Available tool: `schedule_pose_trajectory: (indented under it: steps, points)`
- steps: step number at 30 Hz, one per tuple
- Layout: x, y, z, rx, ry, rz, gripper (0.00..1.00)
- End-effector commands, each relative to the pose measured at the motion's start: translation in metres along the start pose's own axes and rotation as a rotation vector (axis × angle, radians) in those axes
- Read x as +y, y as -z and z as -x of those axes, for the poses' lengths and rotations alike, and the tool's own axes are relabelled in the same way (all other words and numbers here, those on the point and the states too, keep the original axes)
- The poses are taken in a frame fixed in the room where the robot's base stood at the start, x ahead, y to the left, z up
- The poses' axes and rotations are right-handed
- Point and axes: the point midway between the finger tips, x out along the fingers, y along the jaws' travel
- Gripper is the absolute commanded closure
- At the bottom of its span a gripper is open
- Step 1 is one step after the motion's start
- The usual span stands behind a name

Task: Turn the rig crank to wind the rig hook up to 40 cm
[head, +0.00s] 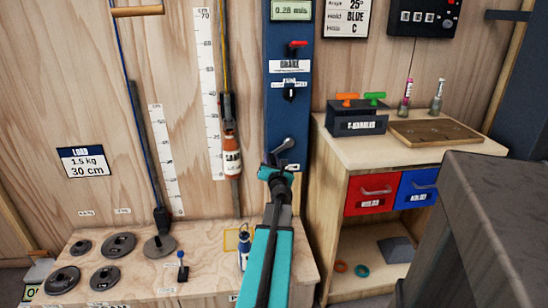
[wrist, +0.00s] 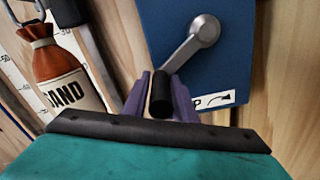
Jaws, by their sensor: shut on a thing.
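The rig crank (head: 284,150) is a grey arm on the lower part of the blue panel. In the wrist view its hub (wrist: 205,28) is up and right, and the arm slopes down left to a black handle (wrist: 160,97). My gripper (head: 273,172) is shut on that handle, its purple fingers (wrist: 161,98) on either side. The rig hook (head: 228,104) hangs on a yellow rope left of the panel, with an orange sand bag (head: 231,148) below it, beside the tall white scale (head: 208,90). The hook's exact height cannot be read.
The blue panel (head: 289,110) has a display reading about 0.26 m/s and a red-knobbed lever (head: 298,45). Weight discs (head: 118,245) lie on the low bench. A wooden cabinet (head: 420,145) stands right, and a dark grey block (head: 500,210) fills the near right.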

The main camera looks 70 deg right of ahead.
Motion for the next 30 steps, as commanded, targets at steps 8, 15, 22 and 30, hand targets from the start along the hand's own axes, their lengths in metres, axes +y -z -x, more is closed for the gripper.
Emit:
schedule_pose_trajectory:
  steps: [8,15,22,30]
  points:
    - [0.021,-0.022,0.002,-0.003,-0.007,-0.219,1.00]
    - [0.030,-0.036,0.001,-0.004,-0.006,-0.406,1.00]
    - [0.034,-0.045,0.001,-0.005,-0.004,-0.541,1.00]
    - [0.035,-0.051,0.001,-0.006,-0.002,-0.534,1.00]
